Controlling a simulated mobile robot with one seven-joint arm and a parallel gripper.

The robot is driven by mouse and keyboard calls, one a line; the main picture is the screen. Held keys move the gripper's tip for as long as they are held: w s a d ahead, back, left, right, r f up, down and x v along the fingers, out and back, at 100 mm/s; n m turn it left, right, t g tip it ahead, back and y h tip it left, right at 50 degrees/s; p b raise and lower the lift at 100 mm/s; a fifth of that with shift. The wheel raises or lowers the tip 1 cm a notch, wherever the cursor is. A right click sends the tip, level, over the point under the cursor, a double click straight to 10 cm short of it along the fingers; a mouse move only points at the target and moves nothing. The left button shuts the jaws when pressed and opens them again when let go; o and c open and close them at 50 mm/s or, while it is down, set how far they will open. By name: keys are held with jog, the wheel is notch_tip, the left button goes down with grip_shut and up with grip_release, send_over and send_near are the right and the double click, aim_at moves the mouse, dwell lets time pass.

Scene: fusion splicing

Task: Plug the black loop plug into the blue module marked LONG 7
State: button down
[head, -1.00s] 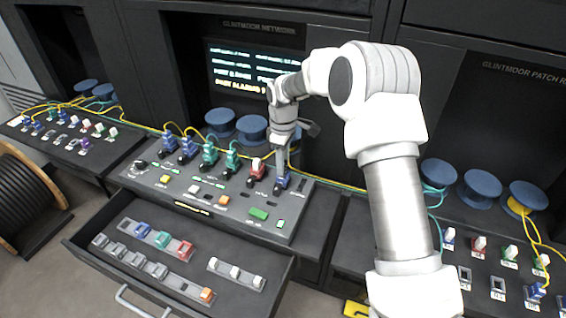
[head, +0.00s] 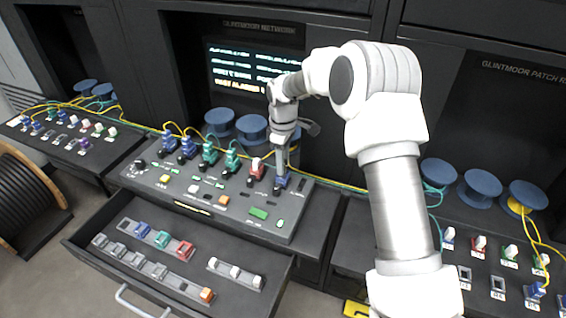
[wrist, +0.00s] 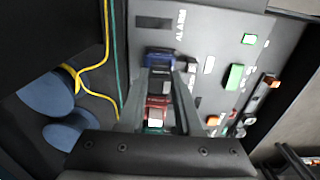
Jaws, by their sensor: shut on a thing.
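My gripper (head: 281,172) is at the right end of the sloped console, pointing down over a blue module (head: 283,183). In the wrist view the blue module (wrist: 158,58) sits just past the fingertips (wrist: 162,76). The gripper is shut on a small dark piece between the fingers, which I take to be the black loop plug; the fingers hide most of it. The piece appears to be at the module, but I cannot tell whether it is seated. The LONG 7 marking is not legible.
A red module (head: 256,169) with a white top stands just left of the gripper. Green and blue modules with cables stand further left. An open drawer (head: 110,270) in front holds several modules. A screen (head: 255,68) and blue spools (head: 252,127) are behind.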

jog(key=shift+f+b, duration=0.35)
jog(key=shift+f, duration=0.25)
jog(key=c, duration=0.5)
grip_release()
jog(key=shift+r, duration=0.1)
